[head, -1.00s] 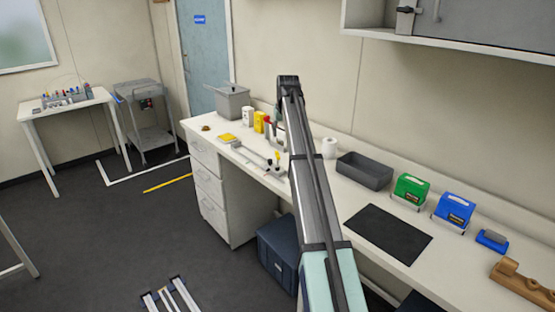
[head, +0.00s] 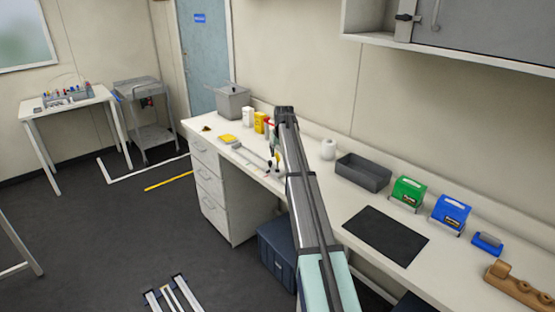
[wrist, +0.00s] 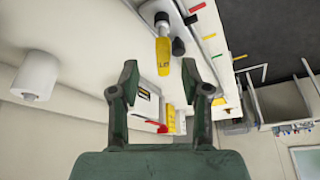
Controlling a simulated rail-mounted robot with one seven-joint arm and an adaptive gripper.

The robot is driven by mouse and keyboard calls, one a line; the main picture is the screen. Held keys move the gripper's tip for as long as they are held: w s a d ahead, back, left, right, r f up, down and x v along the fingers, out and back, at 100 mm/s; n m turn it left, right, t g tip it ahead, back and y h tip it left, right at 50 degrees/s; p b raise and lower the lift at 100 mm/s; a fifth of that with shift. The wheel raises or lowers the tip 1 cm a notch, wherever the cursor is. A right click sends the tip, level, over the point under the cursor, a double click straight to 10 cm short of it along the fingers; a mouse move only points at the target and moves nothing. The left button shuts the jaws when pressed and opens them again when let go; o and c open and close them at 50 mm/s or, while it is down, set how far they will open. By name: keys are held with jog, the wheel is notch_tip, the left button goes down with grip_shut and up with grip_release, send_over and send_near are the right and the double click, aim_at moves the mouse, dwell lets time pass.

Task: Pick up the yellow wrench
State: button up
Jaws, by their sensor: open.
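A yellow-handled tool with a bright metal neck and a dark end (wrist: 163,54), which I take for the yellow wrench, stands over the white bench in the wrist view. In the head view its small yellow handle (head: 277,157) shows just left of my arm, beside a light rail on the bench. My gripper (wrist: 161,74) is open and empty. In the wrist view its two dark fingers flank the near end of the yellow handle, with a gap on each side. I cannot tell the remaining depth. In the head view my arm hides most of the gripper.
A white roll (head: 328,148) and a dark grey tray (head: 363,172) stand right of my arm. White and yellow containers (head: 259,122) and a grey bin (head: 233,103) stand farther back. A black mat (head: 385,235) lies bare at the front right.

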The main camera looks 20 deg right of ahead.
aim_at(278, 156)
jog(key=shift+a+p+x, duration=0.2)
jog(key=shift+p+x, duration=1)
jog(key=shift+x, duration=1.35)
jog(key=shift+w+r, duration=0.1)
grip_shut()
